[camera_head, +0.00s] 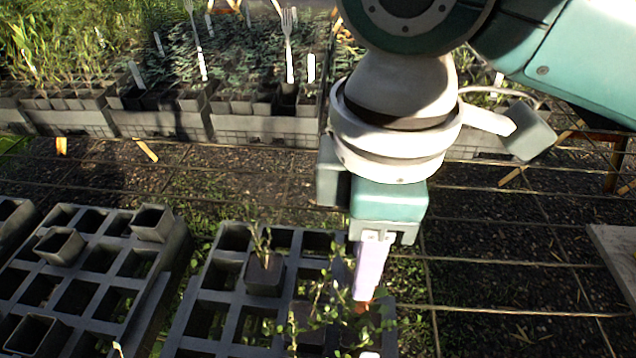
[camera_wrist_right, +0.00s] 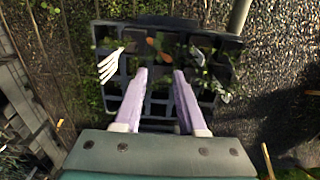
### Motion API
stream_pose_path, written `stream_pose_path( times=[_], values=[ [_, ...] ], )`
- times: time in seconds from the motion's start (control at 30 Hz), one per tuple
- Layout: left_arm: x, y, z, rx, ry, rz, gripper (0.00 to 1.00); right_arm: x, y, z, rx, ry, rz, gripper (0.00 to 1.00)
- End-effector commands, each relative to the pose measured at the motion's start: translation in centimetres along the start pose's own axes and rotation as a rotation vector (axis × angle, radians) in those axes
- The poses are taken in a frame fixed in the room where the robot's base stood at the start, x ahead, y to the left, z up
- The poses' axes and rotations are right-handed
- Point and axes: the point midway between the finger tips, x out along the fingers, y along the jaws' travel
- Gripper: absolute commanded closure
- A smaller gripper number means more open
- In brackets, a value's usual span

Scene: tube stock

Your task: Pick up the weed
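My right gripper (camera_head: 364,292) points down over the near dark tray (camera_head: 235,325). In the right wrist view its two lavender fingers (camera_wrist_right: 160,72) are apart, with nothing visible between them. Leafy green plants (camera_head: 335,312) stand in dark pots at the tray's near right, around and below the fingertips. A small reddish-brown thing (camera_head: 362,305) shows at the fingertips; it appears orange-brown (camera_wrist_right: 158,50) beyond them in the wrist view. Which plant is the weed I cannot tell. My left gripper is not in view.
Another potted plant (camera_head: 264,274) stands in the same tray. A second tray (camera_head: 75,296) at left holds empty-looking pots. Crates of seedlings (camera_head: 260,126) with labels and forks line the back. A pale board edge (camera_head: 618,262) is at right.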

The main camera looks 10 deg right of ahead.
Motion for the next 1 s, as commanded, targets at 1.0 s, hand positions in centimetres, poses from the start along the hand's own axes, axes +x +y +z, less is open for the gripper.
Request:
stream_pose_path(
  times=[1.0],
  values=[
    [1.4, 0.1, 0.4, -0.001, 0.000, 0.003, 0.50, 8.7, 0.3, 0.9, 0.000, 0.002, 0.001, 0.70]
  ],
)
